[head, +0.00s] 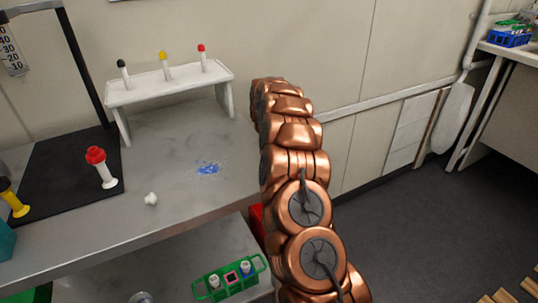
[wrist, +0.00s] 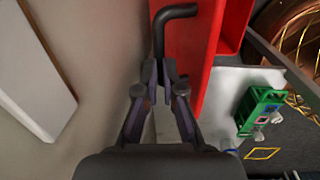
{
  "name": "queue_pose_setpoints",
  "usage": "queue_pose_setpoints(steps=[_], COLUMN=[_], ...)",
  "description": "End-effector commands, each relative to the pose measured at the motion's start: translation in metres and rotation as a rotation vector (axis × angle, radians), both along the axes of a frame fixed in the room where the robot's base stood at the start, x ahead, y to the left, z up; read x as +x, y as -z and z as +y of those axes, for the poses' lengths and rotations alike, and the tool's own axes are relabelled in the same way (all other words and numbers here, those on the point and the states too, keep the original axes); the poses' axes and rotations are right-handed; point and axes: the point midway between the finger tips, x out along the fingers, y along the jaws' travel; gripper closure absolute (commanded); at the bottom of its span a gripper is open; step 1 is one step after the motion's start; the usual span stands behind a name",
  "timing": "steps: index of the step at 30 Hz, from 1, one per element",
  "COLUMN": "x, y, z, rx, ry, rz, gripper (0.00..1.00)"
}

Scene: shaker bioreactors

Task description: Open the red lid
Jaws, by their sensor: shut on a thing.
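A red panel, apparently the red lid (wrist: 191,62), fills the upper middle of the wrist view. A dark bent handle (wrist: 178,12) lies in front of its left side. My gripper (wrist: 159,76) is shut on the lower end of this handle, with the fingertips on either side of it. Whether the lid is raised or closed I cannot tell. In the head view only a small red part (head: 257,217) shows beside my copper arm. The gripper is hidden behind the arm there.
A green rack (head: 230,279) with tubes stands on the lower shelf, right of my gripper in the wrist view (wrist: 257,110). The bench holds a white stand (head: 170,85) with capped tubes, a red-capped tube (head: 101,167) and a blue spill (head: 208,168). Open floor (head: 420,230) lies right.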

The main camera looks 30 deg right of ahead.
Motion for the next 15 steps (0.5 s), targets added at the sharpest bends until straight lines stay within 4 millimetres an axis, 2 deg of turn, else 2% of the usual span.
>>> queue_pose_setpoints(steps=[1, 12, 13, 15], x=[-0.004, 0.005, 0.006, 0.008], y=[0.019, 0.038, 0.039, 0.042], z=[0.007, 0.008, 0.008, 0.007], rx=[0.011, 0.013, 0.013, 0.011], ry=[-0.008, -0.011, -0.012, -0.011], rz=[0.03, 0.052, 0.053, 0.054], gripper=[1.0, 1.0, 0.9, 0.83])
